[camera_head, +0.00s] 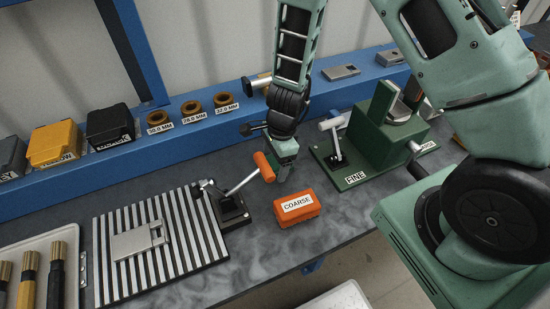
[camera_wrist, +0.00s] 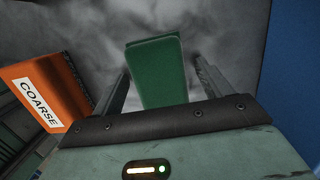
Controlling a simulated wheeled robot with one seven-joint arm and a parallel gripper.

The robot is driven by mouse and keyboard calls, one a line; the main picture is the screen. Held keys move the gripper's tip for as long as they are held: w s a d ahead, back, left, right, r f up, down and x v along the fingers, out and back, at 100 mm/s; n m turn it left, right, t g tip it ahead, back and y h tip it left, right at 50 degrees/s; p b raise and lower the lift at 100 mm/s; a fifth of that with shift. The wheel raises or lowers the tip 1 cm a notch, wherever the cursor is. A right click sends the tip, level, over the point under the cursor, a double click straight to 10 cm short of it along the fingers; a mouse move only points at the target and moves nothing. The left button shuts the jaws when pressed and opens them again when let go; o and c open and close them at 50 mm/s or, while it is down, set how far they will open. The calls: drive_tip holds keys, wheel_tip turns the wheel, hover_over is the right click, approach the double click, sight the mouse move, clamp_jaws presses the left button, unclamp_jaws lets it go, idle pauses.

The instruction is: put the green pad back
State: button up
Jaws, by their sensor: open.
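The green pad (camera_wrist: 157,72) is a green block between my two fingers in the wrist view, over the grey mottled bench top. My gripper (camera_wrist: 160,68) is open around the pad, with one dark finger on each side; a gap shows at the right finger. In the head view my gripper (camera_head: 284,170) points down at the bench, behind the orange COARSE block (camera_head: 297,208). There the pad is mostly hidden by the gripper. The orange block also shows at the left of the wrist view (camera_wrist: 58,88).
A green fixture (camera_head: 385,140) with a FINE label stands to the right. A clamp with an orange handle (camera_head: 264,167) is close on the left, beside a striped plate (camera_head: 195,225). A blue shelf (camera_head: 250,103) with rings runs behind. Bare bench lies around the orange block.

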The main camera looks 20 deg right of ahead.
wheel_tip(320, 180, up, 17)
drive_tip(key=d+p, duration=0.2)
drive_tip(key=d, duration=0.1)
drive_tip(key=s+a+r+n+g, duration=0.1)
drive_tip(key=s+a+r+n, duration=0.7)
drive_tip(key=s+n, duration=0.4)
drive_tip(key=s+a+n+t+h+b, duration=0.1)
drive_tip(key=s+n+b, duration=0.2)
drive_tip(key=s+n, duration=0.5)
drive_tip(key=n, duration=0.5)
drive_tip(key=shift+f+n, duration=0.4)
drive_tip(key=shift+a, duration=0.1)
